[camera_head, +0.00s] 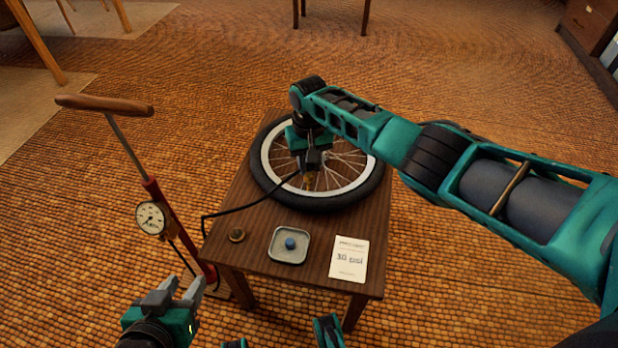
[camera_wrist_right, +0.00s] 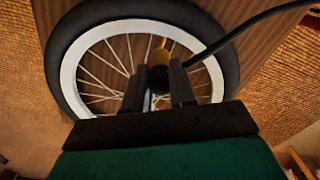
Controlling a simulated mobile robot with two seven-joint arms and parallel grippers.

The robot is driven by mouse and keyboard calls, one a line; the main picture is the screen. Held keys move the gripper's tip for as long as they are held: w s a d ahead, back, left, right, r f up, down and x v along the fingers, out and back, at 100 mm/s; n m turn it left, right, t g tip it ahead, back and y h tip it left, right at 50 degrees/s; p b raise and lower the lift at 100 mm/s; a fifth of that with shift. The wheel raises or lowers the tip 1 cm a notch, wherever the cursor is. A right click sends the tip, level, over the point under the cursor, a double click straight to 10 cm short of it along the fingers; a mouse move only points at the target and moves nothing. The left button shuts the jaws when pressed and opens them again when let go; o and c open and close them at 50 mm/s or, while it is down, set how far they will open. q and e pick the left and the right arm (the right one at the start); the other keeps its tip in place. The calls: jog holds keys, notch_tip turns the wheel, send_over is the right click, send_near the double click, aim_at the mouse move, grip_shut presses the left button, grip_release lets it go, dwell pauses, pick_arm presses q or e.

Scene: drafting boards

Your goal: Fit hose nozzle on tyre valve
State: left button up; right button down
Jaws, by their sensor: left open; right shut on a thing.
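The wheel (camera_head: 345,203) lies flat on the small wooden table, with a black tyre, a white rim and thin spokes; it also shows in the right wrist view (camera_wrist_right: 72,75). My right gripper (camera_head: 311,172) is over the wheel, inside the rim, shut on the hose nozzle (camera_wrist_right: 158,56). The nozzle has a brass-coloured part and a dark part between the fingers. The black hose (camera_head: 245,208) runs from it off the table's left side. I cannot make out the tyre valve or whether the nozzle touches it. My left gripper (camera_head: 180,290) is open and empty, left of the table.
The red floor pump (camera_head: 165,205) with a dial gauge (camera_head: 151,219) stands left of the table.

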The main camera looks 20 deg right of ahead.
pick_arm(q)
jog(key=shift+f+b, duration=0.4)
jog(key=shift+f, duration=0.1)
pick_arm(e)
jog(key=shift+f, duration=0.6)
pick_arm(q)
jog(key=shift+r, duration=0.1)
pick_arm(e)
jog(key=c, duration=0.8)
grip_release()
jog(key=shift+r, duration=0.1)
jog(key=shift+c, duration=0.2)
jog(key=shift+r+p, duration=0.45)
jog(key=shift+r, duration=0.05)
pick_arm(q)
jog(key=r+p, duration=0.1)
jog(key=p, duration=0.1)
jog(key=r+p, duration=0.1)
jog(key=r, duration=0.1)
jog(key=a+r+p, duration=0.1)
jog(key=p, duration=0.1)
jog(key=shift+s+r+p, duration=0.25)
jog(key=shift+r+p, duration=0.05)
jog(key=shift+r, duration=0.05)
pick_arm(e)
notch_tip(320, 180, up, 12)
